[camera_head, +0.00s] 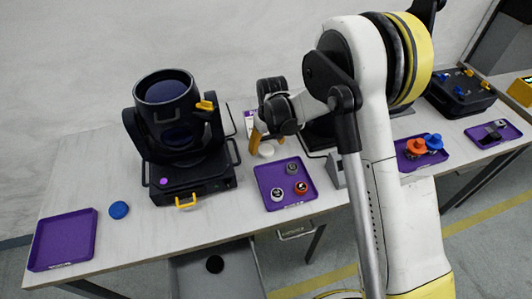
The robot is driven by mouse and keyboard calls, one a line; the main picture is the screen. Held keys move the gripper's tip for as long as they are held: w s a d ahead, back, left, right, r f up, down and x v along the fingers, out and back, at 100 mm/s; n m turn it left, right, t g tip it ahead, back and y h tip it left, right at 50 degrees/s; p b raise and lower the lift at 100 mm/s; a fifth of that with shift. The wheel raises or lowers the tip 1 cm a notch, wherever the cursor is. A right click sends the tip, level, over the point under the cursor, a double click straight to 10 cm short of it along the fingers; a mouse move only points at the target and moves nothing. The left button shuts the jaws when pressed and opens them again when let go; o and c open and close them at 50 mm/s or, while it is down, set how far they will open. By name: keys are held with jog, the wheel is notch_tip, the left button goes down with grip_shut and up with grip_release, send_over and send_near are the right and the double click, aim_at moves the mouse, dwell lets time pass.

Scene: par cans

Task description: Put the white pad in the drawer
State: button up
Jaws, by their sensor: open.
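The white pad (266,150) is a small round disc lying on the table, behind the middle purple tray. My gripper (260,137) is open just above and behind the pad, pointing down. I cannot tell whether a fingertip touches the pad, and nothing shows between the fingers clearly. An open grey drawer (190,281) sticks out below the table's front edge, with a round black pad (215,264) inside.
A large black stage light (170,130) stands left of my gripper. The middle purple tray (264,180) holds several small round parts. A blue pad (119,210) lies near the empty left purple tray (65,241). A closed drawer (297,233) is under the table.

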aim_at(266, 149)
jog(key=f, duration=0.3)
jog(key=shift+w+a+f+b, duration=0.15)
jog(key=shift+w+b, duration=0.15)
jog(key=shift+b, duration=0.1)
jog(key=shift+c, duration=0.2)
jog(key=c, duration=0.9)
